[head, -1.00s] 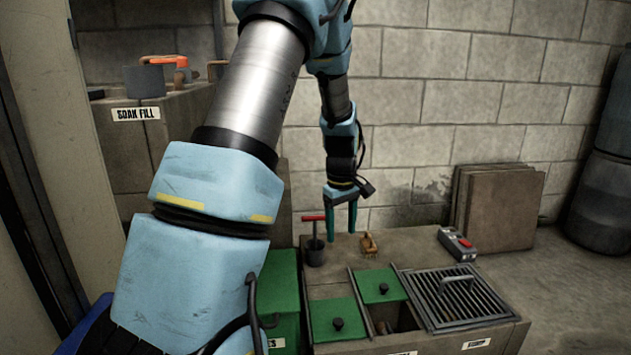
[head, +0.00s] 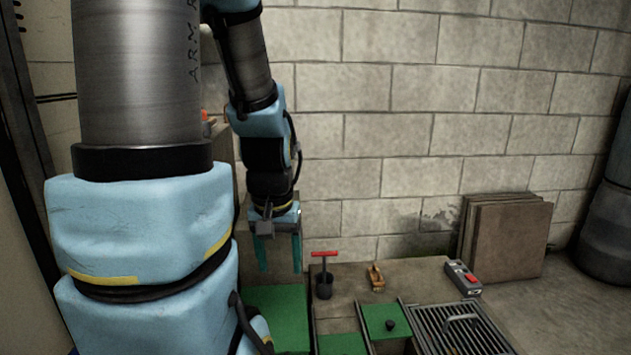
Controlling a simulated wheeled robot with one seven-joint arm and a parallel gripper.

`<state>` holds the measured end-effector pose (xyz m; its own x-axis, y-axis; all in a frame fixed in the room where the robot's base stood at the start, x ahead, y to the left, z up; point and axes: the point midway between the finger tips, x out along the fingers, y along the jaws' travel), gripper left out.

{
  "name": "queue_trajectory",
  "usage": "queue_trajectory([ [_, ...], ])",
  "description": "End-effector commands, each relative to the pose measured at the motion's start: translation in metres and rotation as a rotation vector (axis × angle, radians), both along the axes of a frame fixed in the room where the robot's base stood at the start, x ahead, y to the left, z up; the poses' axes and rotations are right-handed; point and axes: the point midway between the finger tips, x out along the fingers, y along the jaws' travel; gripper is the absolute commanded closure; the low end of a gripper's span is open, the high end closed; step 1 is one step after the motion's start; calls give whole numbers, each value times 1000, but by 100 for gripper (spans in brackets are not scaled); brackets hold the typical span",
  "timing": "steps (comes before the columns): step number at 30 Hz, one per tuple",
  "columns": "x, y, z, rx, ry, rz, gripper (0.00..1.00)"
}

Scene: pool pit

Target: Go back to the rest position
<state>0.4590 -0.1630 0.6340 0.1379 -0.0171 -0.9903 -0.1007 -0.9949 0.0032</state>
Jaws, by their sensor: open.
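My gripper (head: 279,254) hangs from my arm with its two teal fingers pointing down and apart, with nothing between them. It is left of a red-handled tool standing in a dark cup (head: 324,278), and appears above a green lid (head: 278,312). My arm fills the left of the view and hides much of what lies behind it.
A bench holds a small wooden brush (head: 376,278), a grey box with a red button (head: 463,278), a green lid with a black knob (head: 385,321) and a metal grate (head: 462,329). Brown boards (head: 505,237) lean on the block wall (head: 400,130). A dark barrel (head: 607,225) stands far right.

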Motion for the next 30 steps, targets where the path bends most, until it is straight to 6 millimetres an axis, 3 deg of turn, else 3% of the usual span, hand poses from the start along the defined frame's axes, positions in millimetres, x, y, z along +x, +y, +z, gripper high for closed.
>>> queue_trajectory([
  [1, 0, 0, 30, 0, 0, 0, 33],
  [3, 0, 0, 53, 0, 0, 0, 33],
  [21, 0, 0, 242, 0, 0, 1, 33],
  [27, 0, 0, 289, 0, 0, 1, 33],
  [30, 0, 0, 301, 0, 1, 1, 33],
])
